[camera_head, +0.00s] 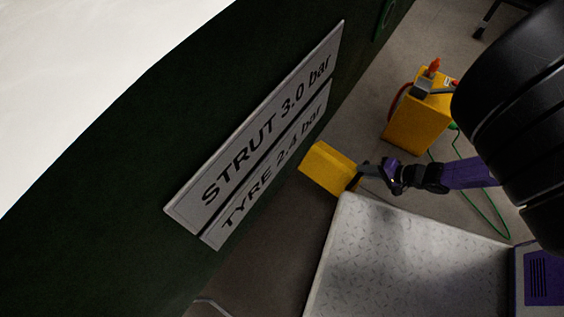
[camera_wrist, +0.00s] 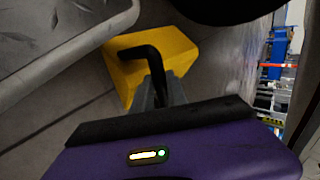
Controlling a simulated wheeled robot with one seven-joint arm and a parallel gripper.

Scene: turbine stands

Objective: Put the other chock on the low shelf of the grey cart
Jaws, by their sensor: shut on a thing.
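A yellow block-shaped chock (camera_head: 328,168) is at the tip of my gripper (camera_head: 362,174), left of my purple forearm. In the wrist view the chock (camera_wrist: 180,48) shows a bent black handle, and my gripper (camera_wrist: 158,92) is shut on it. I cannot tell whether the chock touches the floor. A pale, tread-patterned surface with a rim (camera_head: 400,250) is below the gripper, and it shows grey at the upper left of the wrist view (camera_wrist: 60,40). I cannot tell whether this is the grey cart. No low shelf can be made out.
A dark green panel with the signs "STRUT 3.0 bar" (camera_head: 270,125) and "TYRE 2.4 bar" stands left of the chock. A grooved black tyre (camera_head: 515,100) fills the upper right. A yellow box (camera_head: 420,122) with hoses stands on the floor beyond the gripper.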

